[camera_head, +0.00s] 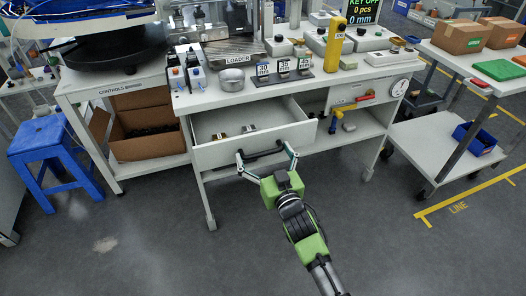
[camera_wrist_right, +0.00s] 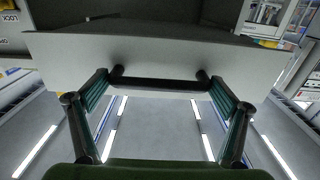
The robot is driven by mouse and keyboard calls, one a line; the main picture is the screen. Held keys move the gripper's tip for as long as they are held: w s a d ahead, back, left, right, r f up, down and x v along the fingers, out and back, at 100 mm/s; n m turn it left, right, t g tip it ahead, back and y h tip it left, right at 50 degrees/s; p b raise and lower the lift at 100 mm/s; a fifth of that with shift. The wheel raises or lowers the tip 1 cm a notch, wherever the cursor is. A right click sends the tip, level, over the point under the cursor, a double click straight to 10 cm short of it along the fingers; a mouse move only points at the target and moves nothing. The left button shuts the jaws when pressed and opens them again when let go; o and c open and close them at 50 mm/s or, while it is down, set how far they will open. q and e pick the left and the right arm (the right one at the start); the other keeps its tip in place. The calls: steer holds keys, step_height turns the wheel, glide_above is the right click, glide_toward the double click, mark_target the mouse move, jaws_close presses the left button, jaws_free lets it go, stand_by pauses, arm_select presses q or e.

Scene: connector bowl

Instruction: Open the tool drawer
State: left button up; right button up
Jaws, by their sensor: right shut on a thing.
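The white tool drawer (camera_head: 212,155) stands pulled out of the workbench, and its inside shows with a few small metal parts (camera_head: 234,132) in it. Its black bar handle (camera_head: 264,153) is on the front panel. My green right gripper (camera_head: 265,155) is at the handle, one finger at each end of the bar. In the right wrist view, the handle (camera_wrist_right: 160,84) lies between the two fingers, across the white drawer front (camera_wrist_right: 255,62). My left gripper is not in view.
A bowl (camera_head: 232,80), bottles (camera_head: 196,78) and a yellow post (camera_head: 334,45) stand on the benchtop. A cardboard box (camera_head: 150,145) is on the shelf at the left. A blue stool (camera_head: 45,140) and a white cart (camera_head: 440,150) flank the bench. The floor in front is clear.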

steer(key=shift+d, duration=0.15)
steer(key=o, duration=1.3)
steer(key=v, duration=1.2)
